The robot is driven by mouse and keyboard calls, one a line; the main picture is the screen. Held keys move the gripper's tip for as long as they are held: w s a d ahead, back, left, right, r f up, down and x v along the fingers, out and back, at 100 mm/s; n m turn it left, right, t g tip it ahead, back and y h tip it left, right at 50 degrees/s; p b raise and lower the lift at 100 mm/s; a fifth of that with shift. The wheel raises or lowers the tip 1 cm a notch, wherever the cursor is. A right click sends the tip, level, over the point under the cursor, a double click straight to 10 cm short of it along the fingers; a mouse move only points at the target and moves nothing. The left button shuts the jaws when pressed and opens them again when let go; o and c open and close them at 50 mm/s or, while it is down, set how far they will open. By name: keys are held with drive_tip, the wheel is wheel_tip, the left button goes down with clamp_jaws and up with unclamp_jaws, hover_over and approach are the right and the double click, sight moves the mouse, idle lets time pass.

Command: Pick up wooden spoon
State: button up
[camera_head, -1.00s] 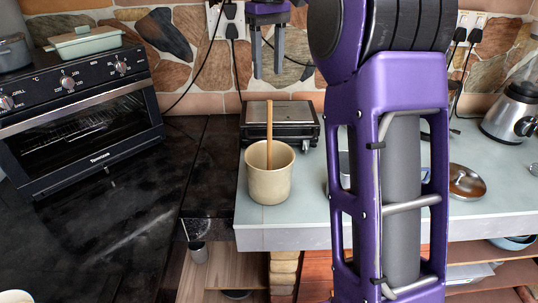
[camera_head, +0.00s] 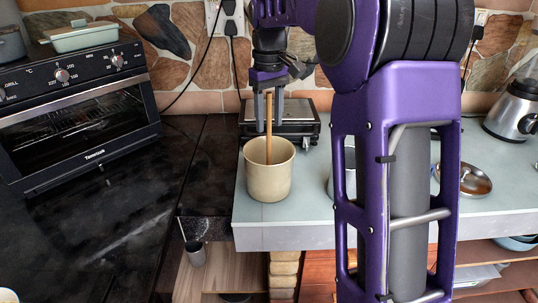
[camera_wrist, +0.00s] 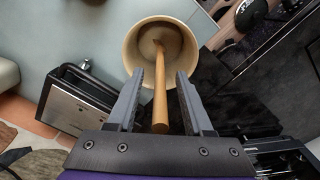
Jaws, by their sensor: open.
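The wooden spoon (camera_head: 269,130) stands upright in a cream pot (camera_head: 268,181) on the pale counter, its handle rising above the rim. My gripper (camera_head: 268,112) points down over the pot, its fingers beside the handle's upper end. In the wrist view, my gripper (camera_wrist: 160,85) is open, with the spoon handle (camera_wrist: 160,95) running between the two fingers and a gap on each side. The handle leads down into the pot (camera_wrist: 142,40). The spoon's lower end is inside the pot and mostly hidden in the head view.
A silver and black appliance (camera_head: 297,120) stands just behind the pot. A black toaster oven (camera_head: 75,110) is at left. A metal lid or pan (camera_head: 472,180) and a blender (camera_head: 512,110) are at right. The dark counter (camera_head: 110,220) is mostly clear.

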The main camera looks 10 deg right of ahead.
drive_tip(key=shift+f, duration=0.15)
clamp_jaws()
idle(0.5)
